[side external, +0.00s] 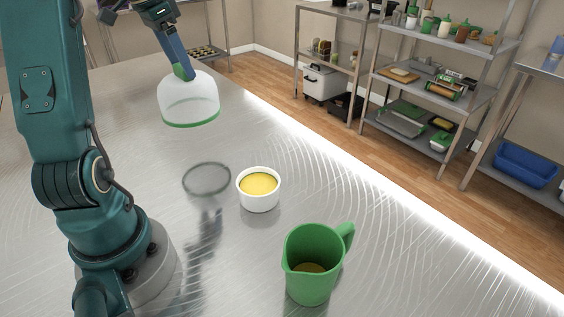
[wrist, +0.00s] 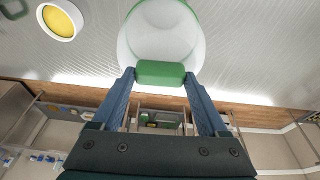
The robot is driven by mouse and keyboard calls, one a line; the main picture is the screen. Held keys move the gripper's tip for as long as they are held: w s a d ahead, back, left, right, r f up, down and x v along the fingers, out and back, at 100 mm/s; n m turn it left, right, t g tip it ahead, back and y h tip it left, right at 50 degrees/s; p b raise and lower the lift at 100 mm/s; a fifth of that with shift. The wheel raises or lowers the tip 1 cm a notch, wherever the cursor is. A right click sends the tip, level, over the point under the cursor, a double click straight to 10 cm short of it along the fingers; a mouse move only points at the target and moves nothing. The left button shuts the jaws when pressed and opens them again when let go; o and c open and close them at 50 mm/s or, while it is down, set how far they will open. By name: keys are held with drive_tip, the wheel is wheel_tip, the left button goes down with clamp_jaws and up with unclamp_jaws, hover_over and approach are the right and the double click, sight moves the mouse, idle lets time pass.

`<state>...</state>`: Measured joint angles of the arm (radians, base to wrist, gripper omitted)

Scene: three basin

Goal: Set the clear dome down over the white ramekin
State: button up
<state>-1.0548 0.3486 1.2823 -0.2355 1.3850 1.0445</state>
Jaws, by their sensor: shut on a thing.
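The clear dome (side external: 188,100) has a green rim and a green knob, and hangs in the air above the metal table. My gripper (side external: 184,75) is shut on its knob. In the wrist view the knob (wrist: 160,73) sits between my two blue fingers, with the dome (wrist: 160,30) beyond it. The white ramekin (side external: 258,200) stands upright on the table with yellow contents. In the side view it is lower and to the right of the dome, apart from it. In the wrist view the ramekin (wrist: 74,35) is at the upper left.
A green jug (side external: 309,280) with some brown contents stands on the table in front of the ramekin. A round shadow (side external: 207,179) lies on the table left of the ramekin. Shelving (side external: 440,85) stands beyond the table's far edge. The table around the ramekin is otherwise clear.

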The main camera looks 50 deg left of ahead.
drive_tip(key=w+d+m+h, duration=0.1)
drive_tip(key=d+m, duration=0.5)
drive_tip(key=d, duration=1.7)
drive_tip(key=shift+w+d+f+h, duration=0.2)
drive_tip(key=shift+w+d+h, duration=0.1)
drive_tip(key=shift+w, duration=0.2)
drive_tip(key=shift+a, duration=0.1)
drive_tip(key=shift+f, duration=2.1)
drive_tip(key=shift+f, duration=1.75)
